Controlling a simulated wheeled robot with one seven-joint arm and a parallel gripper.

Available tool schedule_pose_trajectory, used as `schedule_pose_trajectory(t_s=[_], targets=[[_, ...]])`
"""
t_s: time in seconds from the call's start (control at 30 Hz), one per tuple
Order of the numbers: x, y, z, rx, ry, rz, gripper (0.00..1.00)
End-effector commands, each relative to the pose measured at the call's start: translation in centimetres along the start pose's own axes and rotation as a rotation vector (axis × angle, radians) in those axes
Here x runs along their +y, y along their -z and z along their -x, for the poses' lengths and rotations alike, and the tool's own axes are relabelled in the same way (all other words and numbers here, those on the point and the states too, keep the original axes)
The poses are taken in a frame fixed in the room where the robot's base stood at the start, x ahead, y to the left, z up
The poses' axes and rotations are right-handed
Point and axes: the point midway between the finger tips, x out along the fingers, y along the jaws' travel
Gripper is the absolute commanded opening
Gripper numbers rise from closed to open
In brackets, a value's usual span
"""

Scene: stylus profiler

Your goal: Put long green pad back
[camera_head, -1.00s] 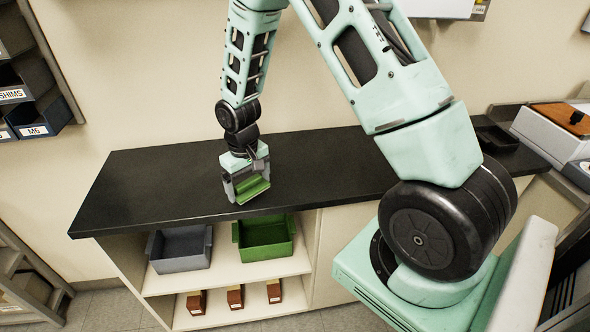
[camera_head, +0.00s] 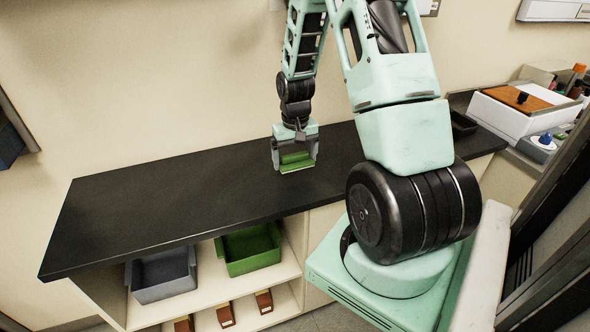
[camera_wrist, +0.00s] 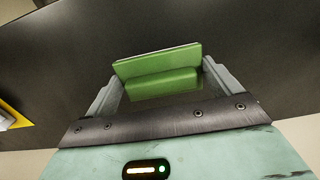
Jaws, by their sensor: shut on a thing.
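The long green pad (camera_head: 296,160) is held between the fingers of my gripper (camera_head: 295,158), above the black countertop (camera_head: 170,200). In the wrist view the green pad (camera_wrist: 158,70) lies across the gap between the two grey fingers of my gripper (camera_wrist: 160,85), with a flat plate-like part and a rounded part. The gripper is shut on it. Whether the pad touches the counter cannot be told. A green bin (camera_head: 250,250) and a grey bin (camera_head: 163,277) sit on the shelf below the counter; the inside of the green bin looks empty.
Several reddish-brown blocks (camera_head: 264,301) stand on the lower shelf. A dark tray (camera_head: 463,123) lies at the counter's right end. A white box with a brown top (camera_head: 525,98) stands at the far right. The counter's left part is clear.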

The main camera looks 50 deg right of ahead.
Motion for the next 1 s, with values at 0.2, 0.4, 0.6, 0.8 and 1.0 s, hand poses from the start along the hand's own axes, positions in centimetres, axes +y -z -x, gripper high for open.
schedule_pose_trajectory(t_s=[0.2, 0.4, 0.6, 0.8, 1.0], targets=[[0.0, -0.1, -2.2, -0.004, -0.001, 0.003, 0.61], [0.0, 0.0, -4.4, -0.001, -0.001, 0.002, 0.61], [0.0, 0.1, -4.8, 0.002, -0.001, 0.001, 0.61], [0.0, 0.0, -5.1, 0.001, -0.001, 0.002, 0.61], [0.0, 0.0, -5.0, 0.001, -0.001, 0.002, 1.0]])
